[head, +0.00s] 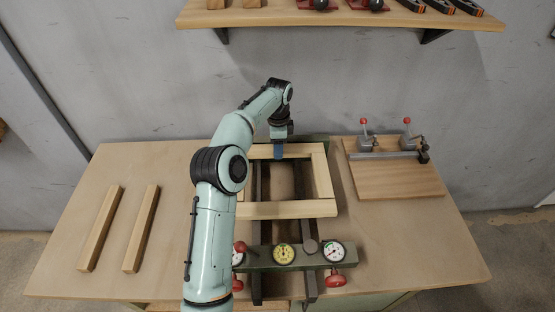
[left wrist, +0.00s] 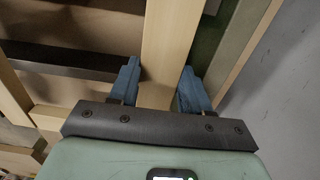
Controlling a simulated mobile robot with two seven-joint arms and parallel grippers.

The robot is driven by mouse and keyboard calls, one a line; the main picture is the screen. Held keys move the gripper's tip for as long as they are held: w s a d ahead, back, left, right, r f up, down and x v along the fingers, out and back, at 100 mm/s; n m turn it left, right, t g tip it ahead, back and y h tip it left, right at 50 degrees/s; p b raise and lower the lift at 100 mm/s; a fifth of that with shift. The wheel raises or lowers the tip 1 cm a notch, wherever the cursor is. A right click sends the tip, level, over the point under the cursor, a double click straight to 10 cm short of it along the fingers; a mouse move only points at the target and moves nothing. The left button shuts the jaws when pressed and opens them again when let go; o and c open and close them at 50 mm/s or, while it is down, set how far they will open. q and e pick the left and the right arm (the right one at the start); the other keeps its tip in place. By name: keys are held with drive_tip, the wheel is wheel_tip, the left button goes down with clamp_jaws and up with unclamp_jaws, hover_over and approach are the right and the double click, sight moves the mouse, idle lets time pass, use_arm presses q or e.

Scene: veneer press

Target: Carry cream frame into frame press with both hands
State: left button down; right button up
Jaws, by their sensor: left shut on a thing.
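The cream frame (head: 285,209) is a rectangle of pale wooden bars. It lies over the dark rails of the frame press (head: 262,259), between the press's green front beam and its green back bar. My left gripper (head: 279,151) reaches over to the far bar of the frame. In the left wrist view the blue fingers of my left gripper (left wrist: 158,68) straddle that bar (left wrist: 167,45) and are shut on it. My left arm hides the frame's left side in the head view. My right gripper is not in view.
The front beam carries gauges (head: 283,254) and red knobs (head: 335,280). Two loose wooden bars (head: 101,229) (head: 142,229) lie at the left of the bench (head: 415,250). A clamp board (head: 395,182) with red-tipped levers is at the right. A shelf (head: 345,18) hangs above.

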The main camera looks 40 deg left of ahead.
use_arm(q)
wheel_tip(320, 180, down, 5)
drive_tip(key=shift+s+r+b, duration=0.1)
drive_tip(key=shift+r+b, duration=0.05)
drive_tip(key=shift+b, duration=0.3)
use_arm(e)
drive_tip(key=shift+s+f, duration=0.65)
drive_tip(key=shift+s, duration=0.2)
use_arm(q)
drive_tip(key=shift+f, duration=0.2)
drive_tip(key=c, duration=0.5)
unclamp_jaws()
drive_tip(key=shift+f, duration=0.1)
